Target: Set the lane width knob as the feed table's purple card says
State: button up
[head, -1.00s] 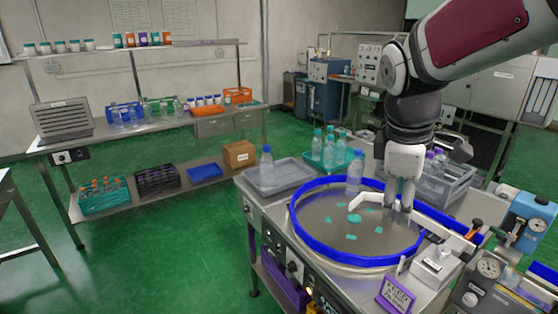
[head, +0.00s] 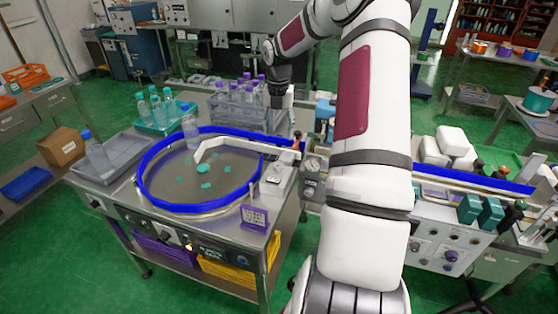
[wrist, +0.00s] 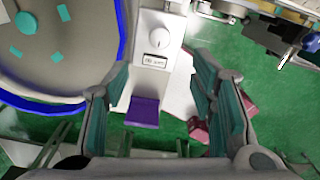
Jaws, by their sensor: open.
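The purple card (head: 254,217) stands at the front right corner of the feed table (head: 222,222); its lettering is too small to read. Behind it is a pale box (head: 277,180) with a round dial. In the wrist view the box's round white knob (wrist: 158,38) has a small label below it, not clearly legible, and the purple card (wrist: 143,112) lies nearer. I cannot tell for sure that this is the lane width knob. My gripper (wrist: 155,78) is open and empty, its teal-padded fingers spread. In the head view it hangs beyond the box, partly hidden.
A turntable with a blue rim (head: 200,208) fills the feed table's left. Capped bottles (head: 240,92) stand in a rack at the back. A gauge (head: 313,164) is right of the box. Front-panel knobs (head: 160,232) line the table's near side.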

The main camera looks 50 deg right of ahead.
aim_at(278, 164)
notch_tip(278, 164, down, 13)
jog(key=shift+f+p, duration=0.2)
jog(key=shift+p, duration=0.5)
jog(key=c, duration=1.1)
